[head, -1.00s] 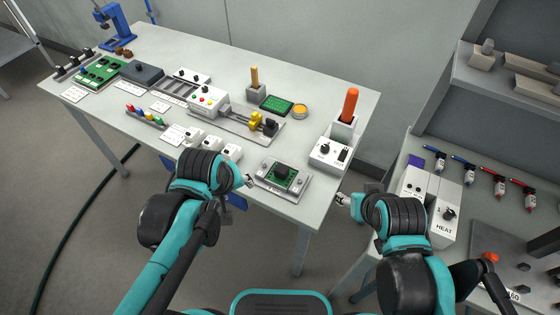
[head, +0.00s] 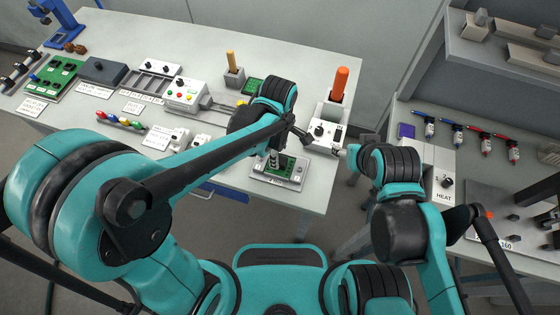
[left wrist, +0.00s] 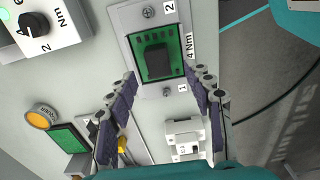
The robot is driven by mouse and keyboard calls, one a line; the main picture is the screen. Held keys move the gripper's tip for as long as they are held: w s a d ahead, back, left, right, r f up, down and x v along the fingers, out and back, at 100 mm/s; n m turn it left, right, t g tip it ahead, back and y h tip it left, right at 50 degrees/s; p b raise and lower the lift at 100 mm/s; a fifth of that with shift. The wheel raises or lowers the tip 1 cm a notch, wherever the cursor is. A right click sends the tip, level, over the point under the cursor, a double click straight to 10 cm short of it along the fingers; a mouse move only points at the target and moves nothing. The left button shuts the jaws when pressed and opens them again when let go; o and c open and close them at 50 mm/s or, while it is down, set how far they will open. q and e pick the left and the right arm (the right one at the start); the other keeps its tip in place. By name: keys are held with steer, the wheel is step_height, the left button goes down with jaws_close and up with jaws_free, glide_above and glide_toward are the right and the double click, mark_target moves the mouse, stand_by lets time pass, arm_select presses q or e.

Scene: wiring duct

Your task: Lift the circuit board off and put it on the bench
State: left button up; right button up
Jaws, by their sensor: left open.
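The circuit board (head: 294,165) is a small green square on a light grey plate (head: 268,190) near the bench's front right corner. In the left wrist view the board (left wrist: 147,78) carries a black block, and screws sit in the plate at both ends. My left gripper (head: 274,158) is above the board, pointing down; the arm hides part of the area. In the left wrist view its two fingers (left wrist: 160,72) are apart and empty, on either side of the board's near edge. My right gripper (head: 341,151) is right of the plate by the bench edge; its jaws are too small to read.
A white knob box (head: 322,143) and an orange-handled tool (head: 339,84) stand behind the board. A second bench with a heater box is on the right.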

mark_target(280, 160)
arm_select(q)
steer(key=f, duration=0.1)
steer(key=f+b, duration=0.1)
steer(key=f, duration=0.1)
steer(key=f+b, duration=0.1)
steer(key=f, duration=0.1)
steer(key=shift+d, duration=0.25)
steer(key=shift+r, duration=0.1)
steer(key=shift+c, duration=0.7)
steer(key=c, duration=1)
steer(key=shift+r, duration=0.1)
step_height(280, 160, up, 9)
steer(key=p, duration=0.3)
steer(key=shift+p, duration=0.3)
steer(key=shift+r, duration=0.4)
steer(key=shift+r, duration=0.1)
